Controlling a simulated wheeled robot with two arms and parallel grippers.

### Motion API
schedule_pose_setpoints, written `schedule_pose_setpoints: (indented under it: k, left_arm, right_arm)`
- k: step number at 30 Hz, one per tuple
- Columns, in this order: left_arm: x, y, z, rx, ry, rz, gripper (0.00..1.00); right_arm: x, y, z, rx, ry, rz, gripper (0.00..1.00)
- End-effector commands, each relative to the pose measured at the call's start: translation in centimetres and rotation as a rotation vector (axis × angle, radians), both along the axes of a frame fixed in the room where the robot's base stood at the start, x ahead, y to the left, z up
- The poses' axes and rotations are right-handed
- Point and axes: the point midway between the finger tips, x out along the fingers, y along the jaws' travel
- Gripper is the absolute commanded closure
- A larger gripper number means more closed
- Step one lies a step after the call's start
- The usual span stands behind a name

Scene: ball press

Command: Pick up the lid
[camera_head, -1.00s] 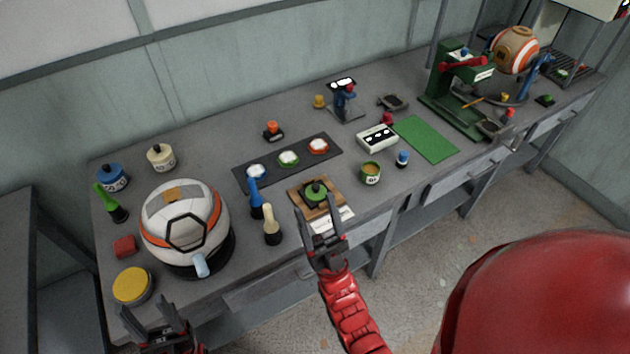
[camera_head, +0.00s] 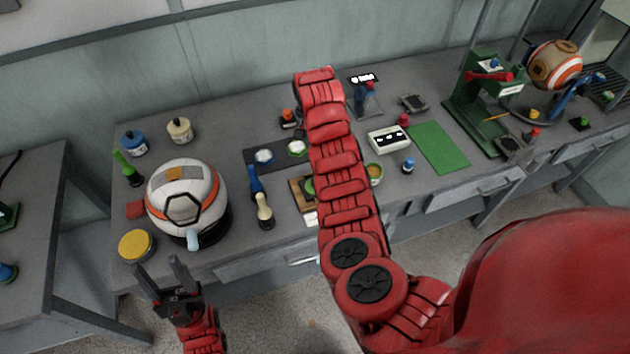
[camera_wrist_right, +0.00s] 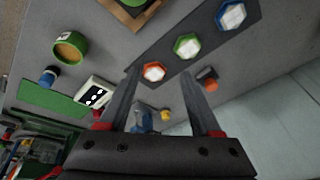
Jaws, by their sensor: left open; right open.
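The likely lid, a green round piece (camera_head: 308,188) on a wooden board (camera_head: 298,203), is mostly hidden behind my right arm in the head view. In the right wrist view the board (camera_wrist_right: 128,16) is cut off at the top edge. An open green cup (camera_head: 374,175) stands right of my arm and also shows in the wrist view (camera_wrist_right: 70,48). My right gripper (camera_wrist_right: 160,72) is open and empty above the dark strip, its fingers either side of an orange-rimmed piece (camera_wrist_right: 154,72). My left gripper (camera_head: 158,264) is open and empty off the bench's front edge.
A white-orange dome (camera_head: 188,200) stands at left, with a yellow-topped tin (camera_head: 137,246) nearby. Blue and cream handled tools (camera_head: 264,212) stand left of the board. A white box (camera_head: 388,140), green mat (camera_head: 438,147) and green press (camera_head: 476,108) are at right.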

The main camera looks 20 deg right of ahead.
Motion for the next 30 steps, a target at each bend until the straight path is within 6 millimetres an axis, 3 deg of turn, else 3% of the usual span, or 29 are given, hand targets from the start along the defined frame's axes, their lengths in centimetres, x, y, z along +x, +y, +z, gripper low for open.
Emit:
schedule_pose_setpoints:
  k: [1,6,10,19,27,30]
  left_arm:
    - [0.0,0.0,0.4,0.000,0.000,0.000,0.45]
    - [0.0,0.0,0.8,0.000,0.000,0.000,0.45]
    - [0.0,0.0,0.7,0.000,0.000,0.000,0.45]
    - [0.0,0.0,-0.6,0.000,0.000,0.000,0.45]
    - [0.0,0.0,-4.3,0.000,0.000,0.000,0.45]
    - [0.0,0.0,-3.8,0.000,0.000,0.000,0.45]
  right_arm:
    - [-1.4,0.7,1.3,0.036,0.068,-0.032,0.35]
    - [-5.6,2.1,3.0,0.115,0.252,-0.103,0.35]
    - [-6.6,2.3,2.9,0.130,0.294,-0.120,0.35]
    - [-6.7,2.3,-2.1,0.133,0.293,-0.119,0.35]
    - [-6.6,2.4,-7.3,0.133,0.290,-0.118,0.35]
    - [-6.5,2.4,-8.1,0.132,0.290,-0.118,0.35]
